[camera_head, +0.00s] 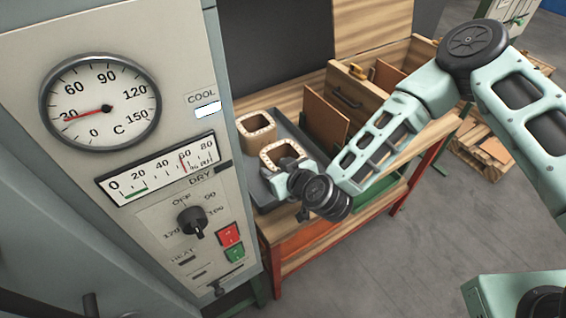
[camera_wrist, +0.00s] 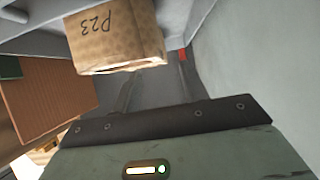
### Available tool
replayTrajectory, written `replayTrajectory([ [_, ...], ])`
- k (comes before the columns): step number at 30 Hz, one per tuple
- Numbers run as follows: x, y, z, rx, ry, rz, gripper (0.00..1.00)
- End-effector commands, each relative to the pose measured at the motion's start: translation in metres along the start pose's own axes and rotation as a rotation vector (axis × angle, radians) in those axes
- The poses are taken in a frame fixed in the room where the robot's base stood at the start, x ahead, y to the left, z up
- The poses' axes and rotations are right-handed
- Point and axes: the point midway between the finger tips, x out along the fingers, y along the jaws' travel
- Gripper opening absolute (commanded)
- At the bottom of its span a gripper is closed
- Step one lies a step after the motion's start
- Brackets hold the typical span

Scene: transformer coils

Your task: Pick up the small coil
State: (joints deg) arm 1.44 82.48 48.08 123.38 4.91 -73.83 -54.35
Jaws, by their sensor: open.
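Two square, hollow, tan coils stand on a grey tray (camera_head: 293,130) on the wooden bench. The back coil (camera_head: 257,129) looks a little smaller in the head view; the front coil (camera_head: 284,155) is nearer my gripper (camera_head: 284,180). I cannot tell for certain which is the small one. My gripper is open at the front coil, overlapping its near side in the picture; its fingertips are partly hidden and contact is unclear. In the wrist view a tan coil marked P23 (camera_wrist: 115,38) shows near the top, apart from the dark bar in the foreground.
A grey oven cabinet (camera_head: 160,175) with dials and switches stands close on the left. A wooden crate (camera_head: 358,88) holding brown boards (camera_head: 325,117) stands behind and right of the tray. Open grey floor (camera_head: 400,250) lies to the right.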

Motion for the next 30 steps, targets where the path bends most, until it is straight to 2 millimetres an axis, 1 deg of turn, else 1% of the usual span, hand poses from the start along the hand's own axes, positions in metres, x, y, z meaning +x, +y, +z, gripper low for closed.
replayTrajectory([
  [6, 0.025, 0.005, 0.001, 0.005, -0.002, 0.004, 0.44],
  [10, 0.041, 0.004, 0.002, 0.003, 0.000, 0.002, 0.44],
  [14, 0.048, 0.004, 0.002, 0.001, 0.000, 0.001, 0.44],
  [20, 0.049, 0.004, 0.003, 0.000, 0.000, 0.001, 0.44],
  [23, 0.049, 0.004, 0.003, 0.001, 0.000, 0.001, 0.19],
  [24, 0.049, 0.004, 0.003, 0.001, 0.000, 0.001, 0.07],
  [25, 0.049, 0.004, 0.003, 0.001, 0.000, 0.001, 0.00],
  [30, 0.048, 0.004, 0.001, 0.000, 0.003, 0.001, 0.00],
])
